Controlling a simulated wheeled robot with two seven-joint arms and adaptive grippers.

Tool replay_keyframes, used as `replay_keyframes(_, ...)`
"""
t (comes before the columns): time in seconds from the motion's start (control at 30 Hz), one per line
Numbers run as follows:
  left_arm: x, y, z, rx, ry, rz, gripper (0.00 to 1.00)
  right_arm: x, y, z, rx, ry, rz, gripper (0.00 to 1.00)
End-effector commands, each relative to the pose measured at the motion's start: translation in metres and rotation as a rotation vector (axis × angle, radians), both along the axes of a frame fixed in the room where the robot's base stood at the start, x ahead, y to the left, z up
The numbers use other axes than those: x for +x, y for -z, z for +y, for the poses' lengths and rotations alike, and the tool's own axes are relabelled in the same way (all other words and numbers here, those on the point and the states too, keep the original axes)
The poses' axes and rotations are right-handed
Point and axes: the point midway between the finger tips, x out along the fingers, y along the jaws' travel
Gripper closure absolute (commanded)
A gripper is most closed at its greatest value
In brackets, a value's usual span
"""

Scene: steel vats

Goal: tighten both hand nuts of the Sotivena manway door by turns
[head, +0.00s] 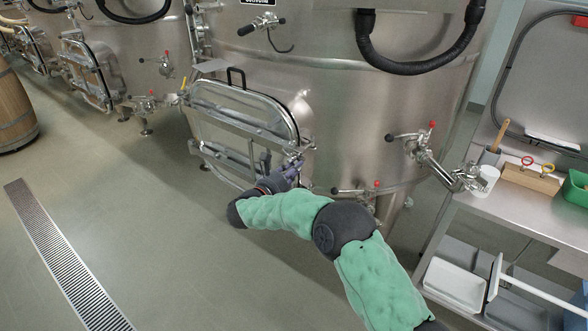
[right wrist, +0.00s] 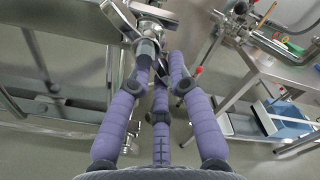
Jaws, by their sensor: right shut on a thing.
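The manway door (head: 225,122) is a steel rectangular door low on the middle vat, and it looks closed against its frame. My right gripper (head: 292,172) is at the door's lower right edge. In the right wrist view, the purple fingers of this gripper (right wrist: 160,76) are closed around a hand nut (right wrist: 146,48) with a dark shank below a chrome fitting. The fingers partly hide this nut. I cannot clearly make out the other hand nut. My left gripper is not in view.
A valve (head: 425,150) with a red knob sticks out right of the door. A floor grate (head: 55,250) lies at left. The floor before the door is clear.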

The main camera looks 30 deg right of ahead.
Motion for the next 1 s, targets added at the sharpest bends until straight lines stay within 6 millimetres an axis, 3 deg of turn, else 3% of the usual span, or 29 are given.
replay_keyframes(0.07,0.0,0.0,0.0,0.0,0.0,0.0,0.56,0.0,0.003,0.001,0.002,-0.001,0.005,1.0)
replay_keyframes(0.1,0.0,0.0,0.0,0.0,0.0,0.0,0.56,0.0,0.003,0.001,0.001,-0.001,0.006,0.77)
replay_keyframes(0.2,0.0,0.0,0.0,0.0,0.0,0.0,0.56,0.0,0.002,0.001,0.001,-0.001,0.006,0.56)
replay_keyframes(0.63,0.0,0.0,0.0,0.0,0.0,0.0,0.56,-0.003,0.001,0.008,0.001,-0.001,0.002,0.56)
replay_keyframes(1.0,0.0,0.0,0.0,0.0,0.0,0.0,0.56,-0.028,0.001,0.07,0.0,-0.005,0.003,0.56)
